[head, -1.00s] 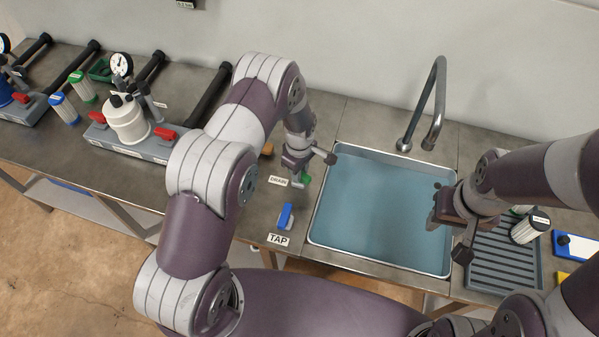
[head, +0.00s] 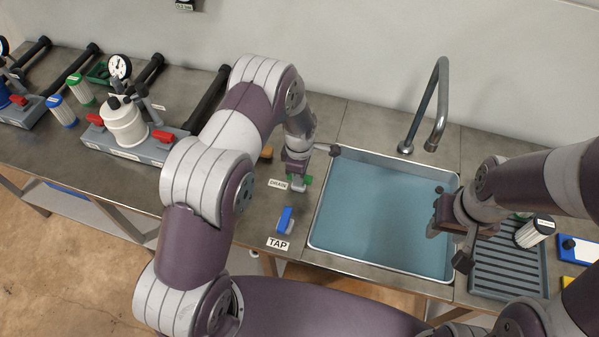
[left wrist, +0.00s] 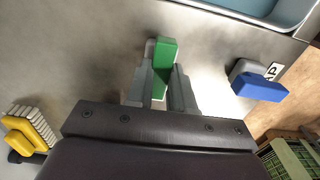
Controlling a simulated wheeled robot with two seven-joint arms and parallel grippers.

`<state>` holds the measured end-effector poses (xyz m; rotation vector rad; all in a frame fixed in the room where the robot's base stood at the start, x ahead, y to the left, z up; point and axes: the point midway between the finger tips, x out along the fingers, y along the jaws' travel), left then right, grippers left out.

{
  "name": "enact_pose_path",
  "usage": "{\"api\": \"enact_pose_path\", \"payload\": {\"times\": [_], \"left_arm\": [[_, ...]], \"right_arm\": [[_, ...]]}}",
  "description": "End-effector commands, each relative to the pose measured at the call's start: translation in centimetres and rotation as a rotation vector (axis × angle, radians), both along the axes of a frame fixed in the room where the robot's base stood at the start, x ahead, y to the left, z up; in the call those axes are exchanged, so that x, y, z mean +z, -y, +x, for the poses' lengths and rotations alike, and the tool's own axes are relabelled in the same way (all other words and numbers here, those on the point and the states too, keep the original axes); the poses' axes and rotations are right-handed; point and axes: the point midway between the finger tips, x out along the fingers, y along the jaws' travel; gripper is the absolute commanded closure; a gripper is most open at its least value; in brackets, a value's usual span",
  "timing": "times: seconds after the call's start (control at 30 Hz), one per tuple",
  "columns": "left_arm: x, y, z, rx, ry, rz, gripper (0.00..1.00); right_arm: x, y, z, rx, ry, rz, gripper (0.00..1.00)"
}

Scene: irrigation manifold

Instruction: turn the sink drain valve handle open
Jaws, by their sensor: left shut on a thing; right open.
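The green drain valve handle (left wrist: 165,62) sits between the two fingers of my left gripper (left wrist: 162,88) in the left wrist view, with the fingers shut on its sides. In the head view, my left gripper (head: 297,182) is at the handle, left of the sink, and only a bit of green (head: 308,180) shows beside it. The DRAIN label (head: 278,184) lies just left of it. The sink (head: 316,215) holds blue water (head: 375,215). My right gripper (head: 446,237) is open and empty above the sink's right edge.
The blue tap handle (head: 285,219) with its TAP label (head: 278,243) is close in front of the left gripper. A grey faucet (head: 440,105) arches behind the sink. A ribbed drainboard (head: 505,270) and a filter cartridge (head: 533,232) are at the right.

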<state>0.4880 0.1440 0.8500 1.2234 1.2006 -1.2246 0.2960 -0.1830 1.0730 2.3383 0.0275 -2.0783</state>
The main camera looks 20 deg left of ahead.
Motion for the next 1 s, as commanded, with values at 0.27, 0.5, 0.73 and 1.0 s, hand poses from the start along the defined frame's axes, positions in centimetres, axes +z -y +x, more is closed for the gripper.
{"api": "enact_pose_path", "payload": {"times": [0.27, 0.5, 0.73, 1.0], "left_arm": [[0.2, 0.0, 0.2, 0.003, 0.005, -0.001, 0.62], [0.1, 0.0, 0.1, 0.002, 0.002, -0.001, 0.52], [1.7, 0.0, 0.1, 0.001, 0.004, -0.001, 0.52], [8.6, 0.0, 0.1, 0.002, 0.007, -0.001, 0.52]], "right_arm": [[0.0, 0.0, 0.0, 0.0, 0.0, 0.0, 0.57], [0.0, 0.0, 0.0, 0.0, 0.0, 0.0, 0.57], [-0.4, 0.0, 0.0, 0.0, 0.0, 0.0, 0.57], [-1.8, 0.0, 0.0, 0.0, 0.0, 0.0, 0.57]]}}
